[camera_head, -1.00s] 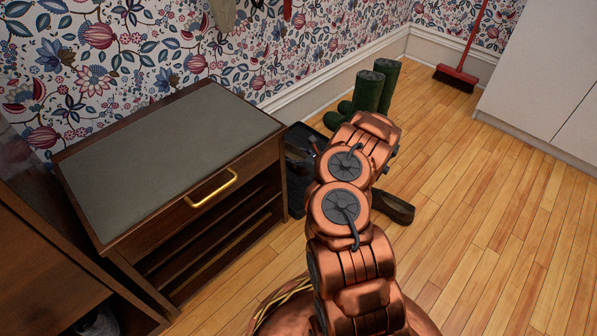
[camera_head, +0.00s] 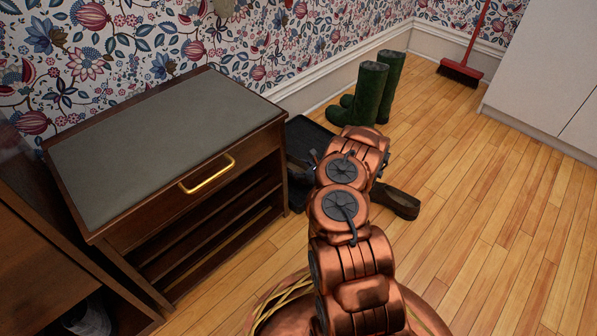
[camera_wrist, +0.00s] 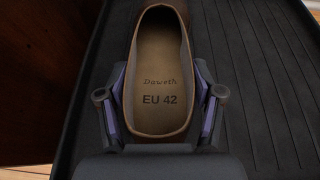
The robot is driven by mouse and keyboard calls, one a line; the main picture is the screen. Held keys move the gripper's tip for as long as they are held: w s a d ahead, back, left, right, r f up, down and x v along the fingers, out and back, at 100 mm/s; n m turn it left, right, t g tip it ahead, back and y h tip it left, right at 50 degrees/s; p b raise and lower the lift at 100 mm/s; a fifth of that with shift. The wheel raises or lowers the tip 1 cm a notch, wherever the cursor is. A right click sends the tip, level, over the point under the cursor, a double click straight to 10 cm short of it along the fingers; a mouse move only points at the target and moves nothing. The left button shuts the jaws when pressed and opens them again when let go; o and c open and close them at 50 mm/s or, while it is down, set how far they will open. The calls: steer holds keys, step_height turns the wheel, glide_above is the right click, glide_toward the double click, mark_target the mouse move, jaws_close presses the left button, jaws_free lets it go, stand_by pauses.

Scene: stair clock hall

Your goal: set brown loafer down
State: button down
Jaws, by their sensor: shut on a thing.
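A brown loafer (camera_wrist: 160,52) sits between the two fingers of my gripper (camera_wrist: 163,95) in the wrist view. The fingers press on its sides near the heel, and its tan insole reads "EU 42". The loafer is over a black ribbed tray (camera_wrist: 262,80); I cannot tell whether its sole touches it. In the head view the tray (camera_head: 308,133) lies on the floor just right of the wooden cabinet, and my arm hides most of the gripper and held shoe. Another brown shoe (camera_head: 397,203) lies on the floor right of my arm.
The wooden cabinet (camera_head: 165,150) with a grey top and brass handle stands close left of the tray. Green boots (camera_head: 369,92) stand behind my arm. A red broom (camera_head: 461,72) leans at the back wall. The floor at right is clear.

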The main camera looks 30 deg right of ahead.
steer(key=shift+c, duration=0.9)
jaws_free()
steer(key=shift+p+v, duration=2.7)
steer(key=shift+v, duration=3.3)
steer(key=shift+s+f, duration=0.1)
